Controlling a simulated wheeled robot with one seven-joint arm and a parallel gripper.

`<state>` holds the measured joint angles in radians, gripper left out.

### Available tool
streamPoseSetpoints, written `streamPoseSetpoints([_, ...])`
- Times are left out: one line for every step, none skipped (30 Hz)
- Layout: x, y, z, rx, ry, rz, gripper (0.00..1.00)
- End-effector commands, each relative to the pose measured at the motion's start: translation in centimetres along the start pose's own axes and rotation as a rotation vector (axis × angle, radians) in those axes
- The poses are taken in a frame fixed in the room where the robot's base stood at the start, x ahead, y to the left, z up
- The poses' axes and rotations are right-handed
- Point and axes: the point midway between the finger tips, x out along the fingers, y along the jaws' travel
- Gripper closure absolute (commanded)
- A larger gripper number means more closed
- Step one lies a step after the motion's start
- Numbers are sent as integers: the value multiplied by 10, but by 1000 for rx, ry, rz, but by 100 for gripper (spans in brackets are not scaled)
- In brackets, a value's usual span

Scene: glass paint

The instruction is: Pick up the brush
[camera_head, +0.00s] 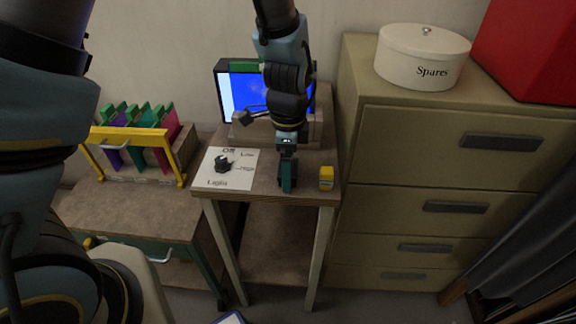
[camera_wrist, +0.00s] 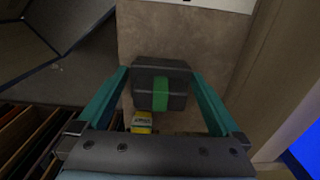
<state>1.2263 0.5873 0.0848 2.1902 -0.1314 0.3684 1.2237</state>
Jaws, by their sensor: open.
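No object is clearly recognisable as a brush. My gripper (camera_head: 286,186) points down above the small brown table (camera_head: 300,195), its green fingers near the table's front. In the wrist view, my gripper (camera_wrist: 160,74) is open. A dark block with a green stripe (camera_wrist: 161,84) lies between the two fingers, with gaps on both sides; I cannot tell for sure whether it is the brush. A yellow item (camera_head: 326,178) stands to the right of my gripper on the table.
A light-switch dial (camera_head: 224,162) sits on a white label to the left. A lit monitor (camera_head: 237,92) stands behind. A yellow rack (camera_head: 181,160) with coloured panels is farther left. A tan drawer cabinet (camera_head: 400,187), with a "Spares" tin (camera_head: 422,58) on top, flanks the table's right.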

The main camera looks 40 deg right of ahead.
Motion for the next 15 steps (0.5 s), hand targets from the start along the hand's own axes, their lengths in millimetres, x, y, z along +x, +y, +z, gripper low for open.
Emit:
streamPoseSetpoints([1, 0, 0, 0, -1, 1, 0])
streamPoseSetpoints([2, 0, 0, 1, -1, 1, 0])
streamPoseSetpoints([2, 0, 0, 1, -1, 0, 0])
streamPoseSetpoints([2, 0, 0, 0, 0, 0, 0])
streamPoseSetpoints([2, 0, 0, 0, 0, 0, 0])
streamPoseSetpoints([2, 0, 0, 0, 0, 0, 0])
streamPoseSetpoints([2, 0, 0, 0, 0, 0, 0])
streamPoseSetpoints([2, 0, 0, 0, 0, 0, 2])
streamPoseSetpoints([2, 0, 0, 0, 0, 0, 7])
streamPoseSetpoints([2, 0, 0, 0, 0, 0, 10])
streamPoseSetpoints([2, 0, 0, 0, 0, 0, 14])
streamPoseSetpoints([2, 0, 0, 0, 0, 0, 18])
streamPoseSetpoints([2, 0, 0, 0, 0, 0, 21])
streamPoseSetpoints([2, 0, 0, 0, 0, 0, 25])
streamPoseSetpoints([2, 0, 0, 0, 0, 0, 29])
